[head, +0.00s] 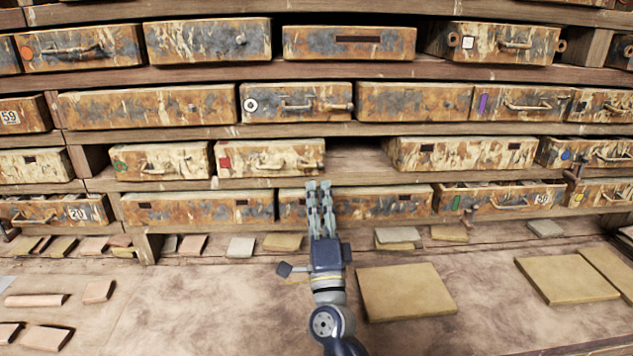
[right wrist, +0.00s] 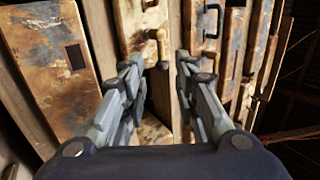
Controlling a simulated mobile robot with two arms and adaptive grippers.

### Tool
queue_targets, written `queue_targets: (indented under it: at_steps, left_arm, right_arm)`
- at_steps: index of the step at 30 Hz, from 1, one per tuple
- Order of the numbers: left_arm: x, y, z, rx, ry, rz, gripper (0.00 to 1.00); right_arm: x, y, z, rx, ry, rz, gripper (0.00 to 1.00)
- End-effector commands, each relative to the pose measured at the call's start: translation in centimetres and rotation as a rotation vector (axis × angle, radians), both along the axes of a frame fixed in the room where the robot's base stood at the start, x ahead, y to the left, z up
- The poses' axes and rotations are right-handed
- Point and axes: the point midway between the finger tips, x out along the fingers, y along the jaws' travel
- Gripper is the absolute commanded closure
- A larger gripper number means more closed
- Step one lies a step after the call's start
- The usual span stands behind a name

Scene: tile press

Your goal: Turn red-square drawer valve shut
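My left gripper is not in view.
An empty shelf gap (head: 358,160) lies right of the red-square drawer. A rusty drawer (head: 375,203) stands behind my fingers in the row below. Flat tiles, including a large tan one (head: 405,291), lie on the bench (head: 190,310).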

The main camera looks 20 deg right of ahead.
Motion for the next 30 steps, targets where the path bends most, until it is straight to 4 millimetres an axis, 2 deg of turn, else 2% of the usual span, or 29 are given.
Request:
queue_targets:
  at_steps: [1,6,12,30]
  left_arm:
    - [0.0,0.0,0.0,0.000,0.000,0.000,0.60]
    - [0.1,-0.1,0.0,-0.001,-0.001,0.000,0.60]
    - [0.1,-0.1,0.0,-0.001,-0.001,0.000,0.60]
    - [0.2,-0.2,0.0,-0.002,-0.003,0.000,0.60]
  right_arm:
    - [-0.9,0.2,-0.8,-0.001,0.004,0.001,0.72]
    - [-3.6,0.8,-2.5,-0.002,0.002,0.000,0.72]
    - [-5.2,1.1,-3.6,0.001,0.001,0.001,0.72]
    - [-5.5,1.2,-3.8,0.001,0.000,0.000,0.72]
